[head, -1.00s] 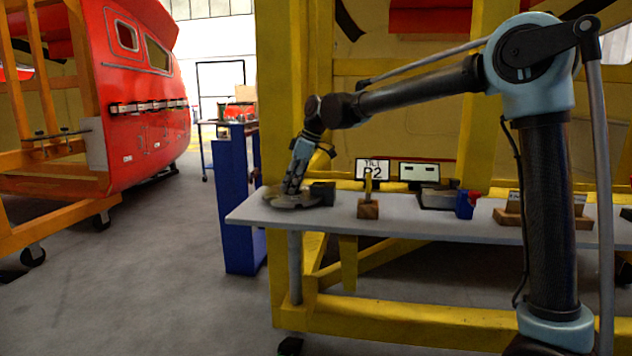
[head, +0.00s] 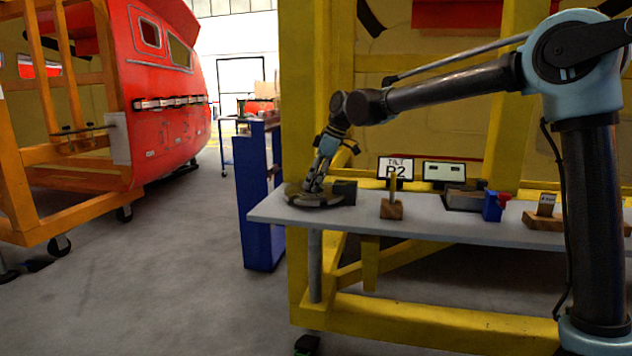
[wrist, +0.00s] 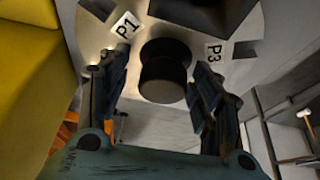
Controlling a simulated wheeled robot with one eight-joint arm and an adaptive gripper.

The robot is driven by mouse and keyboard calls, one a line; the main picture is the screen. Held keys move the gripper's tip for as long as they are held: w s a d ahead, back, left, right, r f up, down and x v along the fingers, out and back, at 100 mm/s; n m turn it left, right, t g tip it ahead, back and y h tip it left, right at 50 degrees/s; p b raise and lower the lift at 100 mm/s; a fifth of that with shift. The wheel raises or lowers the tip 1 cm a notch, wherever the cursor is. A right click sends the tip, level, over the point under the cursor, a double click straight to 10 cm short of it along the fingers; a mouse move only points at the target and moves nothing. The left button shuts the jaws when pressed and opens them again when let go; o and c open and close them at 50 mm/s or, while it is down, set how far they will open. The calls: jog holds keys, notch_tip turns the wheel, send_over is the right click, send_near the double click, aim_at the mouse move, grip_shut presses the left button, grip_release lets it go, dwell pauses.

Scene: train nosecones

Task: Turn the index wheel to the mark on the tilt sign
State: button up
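The index wheel (head: 314,200) is a flat grey disc on the left end of the bench. In the wrist view, the wheel (wrist: 222,22) shows the labels P1 (wrist: 126,26) and P3 (wrist: 214,53) on either side of a dark round centre knob (wrist: 164,72). The tilt sign (head: 396,169) reads "TILT P2". My gripper (head: 314,186) points down over the wheel. In the wrist view, my gripper (wrist: 161,78) has its fingers apart on both sides of the knob, with gaps visible. No P2 label is visible on the wheel.
A dark block (head: 345,192) sits beside the wheel. A wooden block with an upright yellowish piece (head: 392,208) and a blue item (head: 492,206) stand farther right on the grey bench (head: 430,222). A yellow frame (head: 420,322) surrounds the bench. Open floor lies at left.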

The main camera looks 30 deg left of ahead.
jog(key=shift+s, duration=0.1)
jog(key=v, duration=1.2)
jog(key=shift+a, duration=0.1)
